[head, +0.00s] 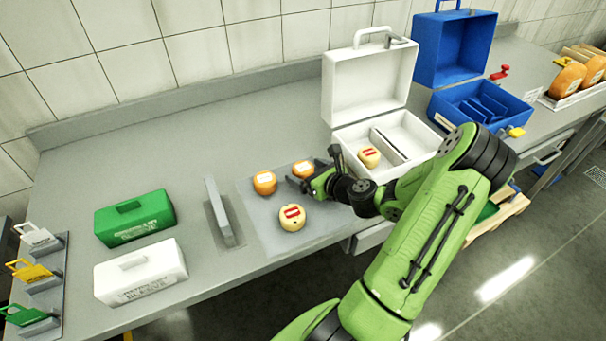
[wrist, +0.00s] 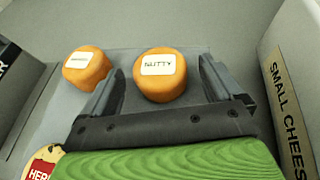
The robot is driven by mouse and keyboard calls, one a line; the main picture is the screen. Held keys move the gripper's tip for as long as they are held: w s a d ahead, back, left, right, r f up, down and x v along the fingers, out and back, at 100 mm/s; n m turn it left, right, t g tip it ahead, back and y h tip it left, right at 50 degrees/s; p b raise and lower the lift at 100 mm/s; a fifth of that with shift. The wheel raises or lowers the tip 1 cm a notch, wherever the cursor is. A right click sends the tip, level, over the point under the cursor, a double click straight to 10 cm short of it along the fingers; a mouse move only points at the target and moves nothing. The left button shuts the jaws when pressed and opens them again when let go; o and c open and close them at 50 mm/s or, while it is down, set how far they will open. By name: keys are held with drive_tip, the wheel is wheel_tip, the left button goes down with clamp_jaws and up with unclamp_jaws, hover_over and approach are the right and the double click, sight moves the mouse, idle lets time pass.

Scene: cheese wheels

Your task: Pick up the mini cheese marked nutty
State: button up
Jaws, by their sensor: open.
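The mini cheese marked "NUTTY" (wrist: 161,88) is a small orange wheel with a white label, upright on the grey mat in the wrist view. In the head view it is the right-hand orange wheel (head: 303,167). My gripper (wrist: 160,80) is open, with one finger on each side of the nutty cheese. I see no clear contact, and the cheese rests on the mat. In the head view my gripper (head: 307,182) is low over the mat, right at that cheese, partly covering it.
Another orange wheel (wrist: 87,66) sits left of it, its label unreadable. A pale wheel with a red label (head: 292,217) is at the front of the mat (head: 262,232). An open white case (head: 425,138) holding a pale wheel stands right. A grey upright plate (head: 218,208) stands left.

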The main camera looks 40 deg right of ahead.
sight(308, 171)
drive_tip(key=shift+w+f, duration=0.1)
drive_tip(key=shift+w, duration=0.1)
drive_tip(key=shift+s, duration=0.1)
drive_tip(key=shift+c, duration=0.2)
drive_tip(key=c, duration=1.1)
wheel_tip(308, 171, up, 10)
drive_tip(key=p, duration=0.4)
drive_tip(key=shift+c, duration=0.3)
